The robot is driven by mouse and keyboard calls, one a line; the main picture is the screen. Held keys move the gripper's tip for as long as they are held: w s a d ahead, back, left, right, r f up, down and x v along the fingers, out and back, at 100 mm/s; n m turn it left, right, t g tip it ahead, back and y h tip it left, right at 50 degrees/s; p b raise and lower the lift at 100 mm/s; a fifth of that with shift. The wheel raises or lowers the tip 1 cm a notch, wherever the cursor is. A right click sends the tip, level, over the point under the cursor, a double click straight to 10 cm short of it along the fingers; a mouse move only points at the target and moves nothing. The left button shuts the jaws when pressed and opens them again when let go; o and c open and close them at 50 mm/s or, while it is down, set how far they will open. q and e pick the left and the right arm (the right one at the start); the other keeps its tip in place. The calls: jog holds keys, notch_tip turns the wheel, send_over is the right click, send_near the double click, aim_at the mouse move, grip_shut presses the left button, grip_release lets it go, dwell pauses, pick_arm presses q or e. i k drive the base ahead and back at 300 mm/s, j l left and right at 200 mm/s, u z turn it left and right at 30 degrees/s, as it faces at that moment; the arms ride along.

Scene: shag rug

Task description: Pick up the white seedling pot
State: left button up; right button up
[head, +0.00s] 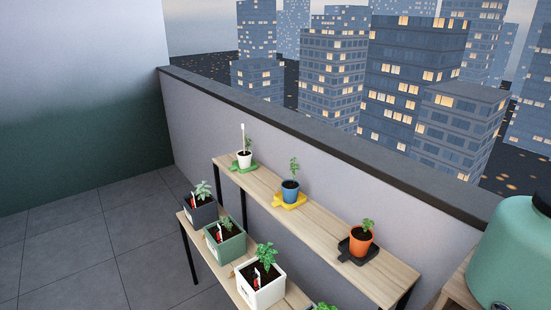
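A small white seedling pot (244,161) stands upright on a green saucer (246,169) at the far left end of the back wooden shelf. A pale stick stands up from it, with a little green at the soil. A larger white square planter (262,292) with a leafy plant and a red-and-white tag is on the lower front shelf. Neither of my grippers is in view.
The back shelf (322,223) also holds a blue pot (290,193) on a yellow saucer (275,202) and an orange pot (361,241) on a dark saucer (344,255). The front shelf holds a green planter (223,246) and a dark planter (200,212). A parapet wall (200,120) runs behind. Tiled floor at left is clear.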

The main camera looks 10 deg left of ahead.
aim_at(243, 160)
jog(key=i+j+z, duration=0.35)
jog(key=j, duration=0.3)
jog(key=i+j+z, duration=0.2)
jog(key=j, duration=0.15)
jog(key=j+z, duration=0.15)
jog(key=j, duration=0.2)
